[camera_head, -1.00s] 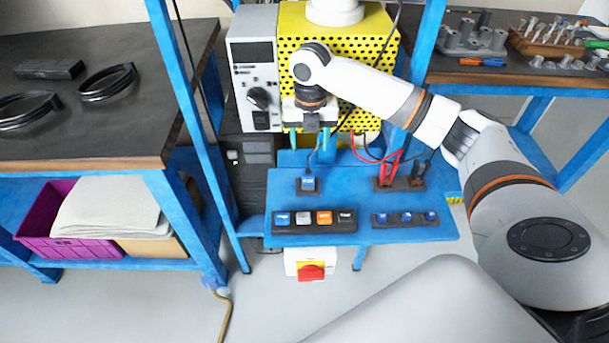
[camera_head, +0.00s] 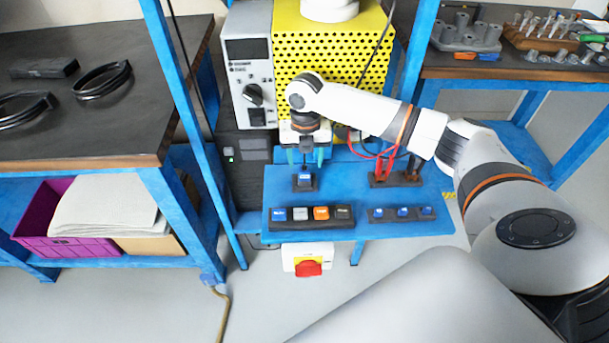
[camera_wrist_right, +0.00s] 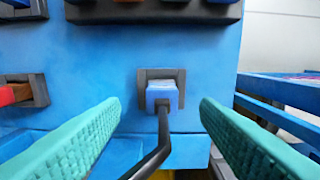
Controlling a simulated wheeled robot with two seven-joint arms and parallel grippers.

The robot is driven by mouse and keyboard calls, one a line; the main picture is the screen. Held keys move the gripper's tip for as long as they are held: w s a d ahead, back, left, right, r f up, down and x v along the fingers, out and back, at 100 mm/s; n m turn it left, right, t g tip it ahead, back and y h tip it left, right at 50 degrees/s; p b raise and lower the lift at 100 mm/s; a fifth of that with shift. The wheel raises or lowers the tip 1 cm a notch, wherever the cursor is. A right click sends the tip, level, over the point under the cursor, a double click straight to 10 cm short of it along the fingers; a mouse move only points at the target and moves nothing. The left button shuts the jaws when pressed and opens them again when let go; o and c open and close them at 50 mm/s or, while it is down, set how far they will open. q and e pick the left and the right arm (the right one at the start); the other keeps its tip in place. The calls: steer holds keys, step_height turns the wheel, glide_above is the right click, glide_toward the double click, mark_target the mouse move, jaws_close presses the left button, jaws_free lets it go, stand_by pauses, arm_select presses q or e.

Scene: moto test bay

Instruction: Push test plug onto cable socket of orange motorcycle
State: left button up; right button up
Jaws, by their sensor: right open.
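A small blue plug (camera_head: 305,178) with a pale label sits upright in a dark holder on the blue shelf. Its black cable (camera_wrist_right: 163,130) leads off toward the bottom of the right wrist view. My right gripper (camera_head: 305,157) is open just above the plug, pointing down. In the right wrist view its teal fingers stand wide apart, one on each side of the plug (camera_wrist_right: 162,94), with clear gaps and no visible contact. The orange motorcycle and its cable socket are not in view. My left gripper is not in view.
The blue shelf (camera_head: 400,230) also carries a dark strip of coloured blocks (camera_head: 312,226), a smaller strip with blue pieces (camera_head: 402,214), and red leads (camera_head: 382,165) in a rack. A yellow perforated box (camera_head: 340,45) and grey meter (camera_head: 250,80) stand behind. A blue post rises at left.

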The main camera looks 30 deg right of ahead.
mark_target(305, 169)
steer(key=shift+f, duration=0.1)
step_height(305, 169, down, 5)
steer(key=shift+w+f+p, duration=0.1)
steer(key=shift+w+p, duration=0.05)
steer(key=shift+p, duration=0.15)
steer(key=c, duration=1)
